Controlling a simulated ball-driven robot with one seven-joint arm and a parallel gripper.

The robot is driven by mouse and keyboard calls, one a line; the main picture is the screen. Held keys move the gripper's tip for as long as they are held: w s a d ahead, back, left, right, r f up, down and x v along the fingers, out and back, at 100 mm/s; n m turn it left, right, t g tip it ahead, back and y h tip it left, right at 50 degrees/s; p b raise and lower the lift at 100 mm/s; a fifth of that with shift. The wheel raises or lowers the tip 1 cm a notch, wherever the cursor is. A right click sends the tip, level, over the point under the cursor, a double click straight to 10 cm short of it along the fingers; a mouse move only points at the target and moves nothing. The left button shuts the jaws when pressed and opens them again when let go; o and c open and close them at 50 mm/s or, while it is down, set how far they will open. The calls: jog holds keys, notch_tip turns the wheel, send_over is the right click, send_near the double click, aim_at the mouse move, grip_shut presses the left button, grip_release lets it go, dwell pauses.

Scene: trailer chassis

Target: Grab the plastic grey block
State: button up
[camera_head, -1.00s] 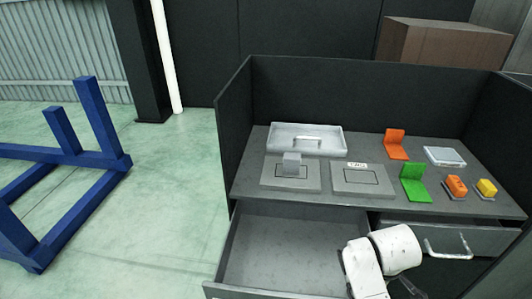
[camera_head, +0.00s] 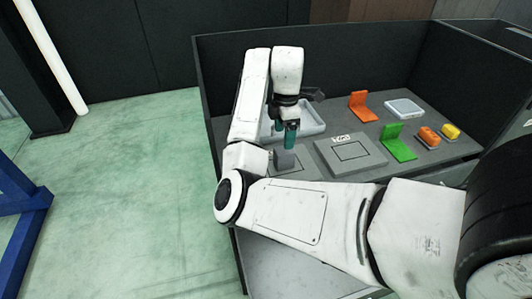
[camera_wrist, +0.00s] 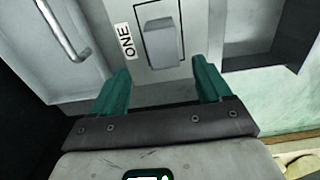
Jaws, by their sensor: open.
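The grey block (camera_head: 285,159) stands upright on a flat grey plate at the left of the workbench. In the wrist view the block (camera_wrist: 163,43) sits within a dark outlined square on the plate (camera_wrist: 190,68), beside a label reading ONE. My gripper (camera_head: 289,138) hangs just above and behind the block with its teal fingers pointing down. In the wrist view my gripper (camera_wrist: 161,68) is open and empty, and the block lies ahead of the gap between the fingertips, apart from both. My arm hides part of the plate in the head view.
A second outlined plate (camera_head: 350,155) lies right of the block. A handled grey tray (camera_head: 313,118) is behind. Orange (camera_head: 363,107) and green (camera_head: 393,143) angled pieces and small orange (camera_head: 428,137) and yellow (camera_head: 450,131) blocks stand right. Dark walls (camera_head: 345,65) border the bench.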

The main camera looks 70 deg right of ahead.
aim_at(282, 149)
notch_tip(282, 149, down, 4)
jog(key=shift+w+f+b, duration=0.1)
jog(key=shift+f+b, duration=0.15)
jog(key=shift+b, duration=0.25)
jog(key=shift+s+a+f, duration=0.1)
jog(key=shift+s+f, duration=0.1)
jog(key=shift+f, duration=1.35)
jog(key=shift+s+f, duration=0.2)
jog(key=shift+f, duration=1.35)
jog(key=shift+c, duration=0.2)
jog(key=c, duration=1.1)
jog(key=shift+r, duration=0.15)
